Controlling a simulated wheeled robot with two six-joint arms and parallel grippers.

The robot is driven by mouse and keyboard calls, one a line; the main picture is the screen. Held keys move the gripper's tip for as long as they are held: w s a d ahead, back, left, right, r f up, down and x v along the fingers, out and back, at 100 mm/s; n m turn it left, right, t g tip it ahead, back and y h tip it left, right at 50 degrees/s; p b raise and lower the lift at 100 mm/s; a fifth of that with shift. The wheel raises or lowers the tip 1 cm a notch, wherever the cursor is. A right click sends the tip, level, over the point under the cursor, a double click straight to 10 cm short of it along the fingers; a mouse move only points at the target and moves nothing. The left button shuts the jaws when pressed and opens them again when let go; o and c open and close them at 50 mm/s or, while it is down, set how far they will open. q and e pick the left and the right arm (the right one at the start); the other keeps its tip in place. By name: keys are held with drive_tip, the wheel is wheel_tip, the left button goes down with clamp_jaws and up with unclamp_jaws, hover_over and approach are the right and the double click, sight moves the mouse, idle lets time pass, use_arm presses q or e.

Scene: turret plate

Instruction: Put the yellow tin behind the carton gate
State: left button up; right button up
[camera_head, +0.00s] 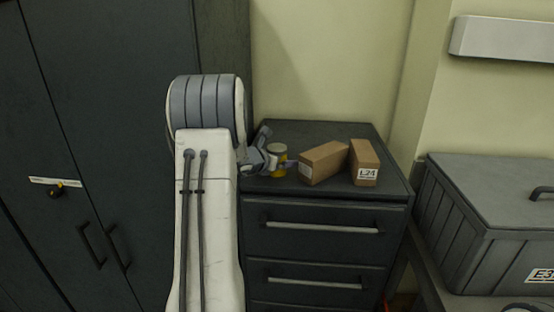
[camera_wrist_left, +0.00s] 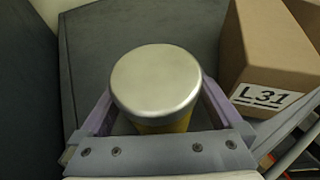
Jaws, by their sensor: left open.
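The yellow tin (camera_head: 278,160) stands upright on the dark drawer cabinet top (camera_head: 300,132), left of the cartons. In the left wrist view its round silver lid (camera_wrist_left: 156,80) faces the camera, with a little yellow side below. My left gripper (camera_head: 275,157) is open, with one finger on each side of the tin; I cannot tell whether they touch it. The carton gate is two brown cartons: the left one (camera_head: 325,162) lies slanted, and the right one (camera_head: 364,158) is labelled L24. A carton labelled L31 (camera_wrist_left: 265,50) shows right of the tin in the wrist view. My right gripper is not in view.
A pale wall (camera_head: 325,60) rises behind the cabinet. A tall dark cupboard (camera_head: 105,120) stands at the left. A grey lidded crate (camera_head: 480,225) stands at the right. The cabinet top behind the cartons is clear.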

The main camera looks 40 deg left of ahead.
use_arm(q)
clamp_jaws()
drive_tip(key=shift+r, duration=0.1)
drive_tip(key=shift+r, duration=0.1)
